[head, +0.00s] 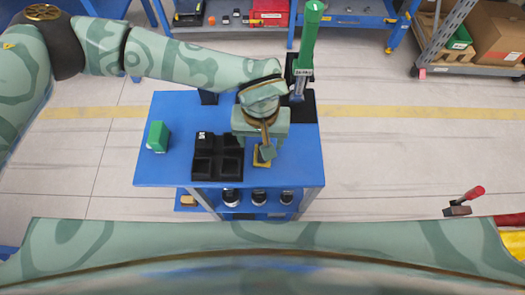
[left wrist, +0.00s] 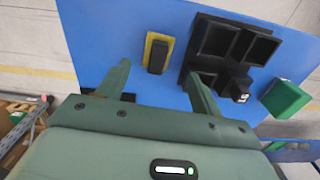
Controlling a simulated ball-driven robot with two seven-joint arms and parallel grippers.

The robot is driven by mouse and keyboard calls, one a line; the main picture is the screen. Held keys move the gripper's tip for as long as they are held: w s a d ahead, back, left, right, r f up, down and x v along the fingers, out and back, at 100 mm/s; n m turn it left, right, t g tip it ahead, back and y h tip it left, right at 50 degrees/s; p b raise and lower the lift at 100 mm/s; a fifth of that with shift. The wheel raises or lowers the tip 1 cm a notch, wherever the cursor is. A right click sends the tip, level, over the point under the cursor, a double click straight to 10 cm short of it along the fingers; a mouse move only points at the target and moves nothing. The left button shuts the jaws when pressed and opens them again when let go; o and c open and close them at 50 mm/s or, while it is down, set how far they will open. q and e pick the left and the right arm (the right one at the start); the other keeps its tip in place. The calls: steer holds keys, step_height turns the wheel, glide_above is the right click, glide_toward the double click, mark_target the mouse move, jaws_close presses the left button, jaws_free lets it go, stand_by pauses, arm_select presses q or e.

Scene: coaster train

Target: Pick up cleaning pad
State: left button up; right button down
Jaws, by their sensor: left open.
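The cleaning pad, a small yellow block with a dark top (left wrist: 157,53), lies on the blue tabletop (left wrist: 105,30). In the head view the pad (head: 260,161) shows near the table's front edge, partly covered by my left gripper (head: 266,149). In the left wrist view my left gripper (left wrist: 158,70) is open. Its two fingers stand apart, with the pad showing just beyond and between their tips. Nothing is between the fingers in their grip. I cannot tell exactly how high they are above the table. My right gripper is not in view.
A black compartment tray (head: 217,157) stands close left of the pad. A green block (head: 158,136) is at the table's left. A green-handled upright tool (head: 309,40) stands at the back right. Several round dark-and-white items sit on the shelf below.

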arm_select(q)
steer(key=f, duration=0.6)
steer(key=shift+d+b, duration=0.2)
steer(key=shift+b, duration=0.1)
steer(key=c, duration=1.1)
